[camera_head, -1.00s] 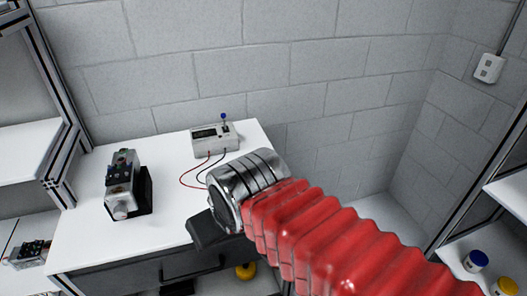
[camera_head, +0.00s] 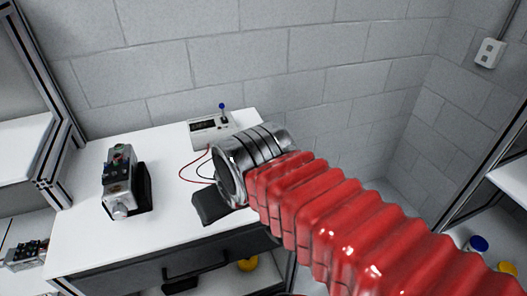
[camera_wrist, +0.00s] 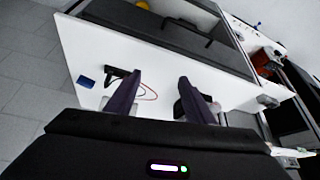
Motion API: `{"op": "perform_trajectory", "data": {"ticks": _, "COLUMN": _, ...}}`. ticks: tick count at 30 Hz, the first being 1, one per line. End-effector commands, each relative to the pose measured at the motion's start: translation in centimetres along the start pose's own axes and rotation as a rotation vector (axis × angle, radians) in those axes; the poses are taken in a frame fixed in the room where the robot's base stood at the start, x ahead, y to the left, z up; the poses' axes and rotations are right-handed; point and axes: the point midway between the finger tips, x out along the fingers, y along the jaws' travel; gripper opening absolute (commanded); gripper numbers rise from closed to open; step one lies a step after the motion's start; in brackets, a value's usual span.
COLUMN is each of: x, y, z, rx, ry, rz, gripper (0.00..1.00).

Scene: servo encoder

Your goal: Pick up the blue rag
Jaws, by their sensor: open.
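My gripper (camera_head: 210,206) is above the white tabletop in the head view, in front of the meter box. Its dark fingers (camera_wrist: 160,78) stand apart in the wrist view, with nothing between them but tabletop and wires beyond. No blue rag shows clearly in the head view. A small flat blue patch (camera_wrist: 86,81) lies near the table's left edge in the wrist view, left of the fingers and apart from them. I cannot tell for sure that it is the rag.
The white table (camera_head: 80,235) holds a grey motor unit (camera_head: 118,183) at left and a meter box (camera_head: 208,131) with a blue-tipped lever and wires at the back. A yellow object (camera_head: 247,264) sits below the tabletop. Block walls close the back; a shelf stands at right.

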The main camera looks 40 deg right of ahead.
Motion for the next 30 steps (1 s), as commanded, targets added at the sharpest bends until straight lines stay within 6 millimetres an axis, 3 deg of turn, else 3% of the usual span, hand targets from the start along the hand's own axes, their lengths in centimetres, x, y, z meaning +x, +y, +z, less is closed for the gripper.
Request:
{"op": "perform_trajectory", "data": {"ticks": 9, "x": -0.5, "y": 2.2, "z": -4.7, "rx": 0.075, "ry": -0.062, "rz": 0.027, "gripper": 0.70}}
{"op": "perform_trajectory", "data": {"ticks": 19, "x": -0.2, "y": 5.2, "z": -10.0, "rx": 0.168, "ry": -0.137, "rz": 0.057, "gripper": 0.70}}
{"op": "perform_trajectory", "data": {"ticks": 30, "x": 1.5, "y": 9.5, "z": -15.4, "rx": 0.276, "ry": -0.219, "rz": 0.087, "gripper": 0.70}}
